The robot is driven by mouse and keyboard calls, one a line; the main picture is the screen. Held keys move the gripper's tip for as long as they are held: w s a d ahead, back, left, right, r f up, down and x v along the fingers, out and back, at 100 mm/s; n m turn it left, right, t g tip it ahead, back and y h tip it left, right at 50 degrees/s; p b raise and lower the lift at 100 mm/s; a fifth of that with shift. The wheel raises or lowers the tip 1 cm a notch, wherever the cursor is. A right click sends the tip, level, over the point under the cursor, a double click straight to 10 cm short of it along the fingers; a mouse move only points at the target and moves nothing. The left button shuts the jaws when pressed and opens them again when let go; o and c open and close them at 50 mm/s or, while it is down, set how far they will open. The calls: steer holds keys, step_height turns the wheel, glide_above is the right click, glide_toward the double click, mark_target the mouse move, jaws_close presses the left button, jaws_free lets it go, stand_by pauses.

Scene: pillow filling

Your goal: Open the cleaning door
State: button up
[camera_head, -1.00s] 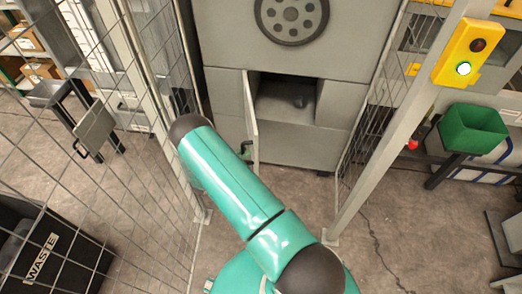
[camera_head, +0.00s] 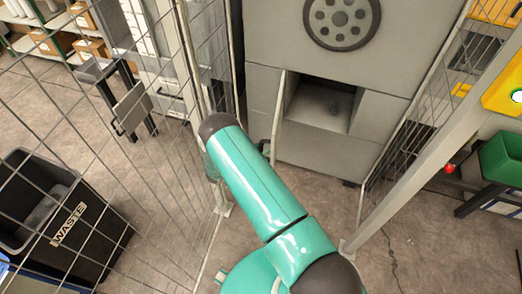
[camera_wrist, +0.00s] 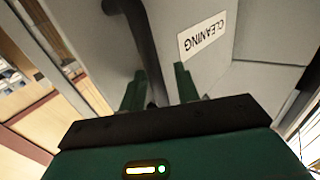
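The cleaning door (camera_head: 279,115) stands swung outward from the grey machine, seen almost edge-on in the head view. Its dark handle (camera_head: 264,146) shows on its left side. The dark opening (camera_head: 322,104) behind it is uncovered. In the wrist view the door's CLEANING label (camera_wrist: 203,37) appears upside down, with the curved black handle (camera_wrist: 138,35) beside it. My gripper (camera_wrist: 158,88) has its two green fingers apart. The handle's lower end shows between or just beyond them; contact is unclear. In the head view my arm hides the gripper.
Wire mesh fencing (camera_head: 110,165) stands on the left and a grey post (camera_head: 425,165) on the right. A black WASTE bin (camera_head: 75,235) is beyond the left fence. A green bin (camera_head: 500,158) is at right. Floor shows between machine and arm.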

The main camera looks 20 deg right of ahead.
mark_target(261, 143)
steer(key=r, duration=0.4)
steer(key=shift+s+a, duration=0.15)
steer(key=shift+s, duration=0.15)
steer(key=s+a+r, duration=0.3)
steer(key=s+r, duration=0.6)
steer(key=s, duration=0.4)
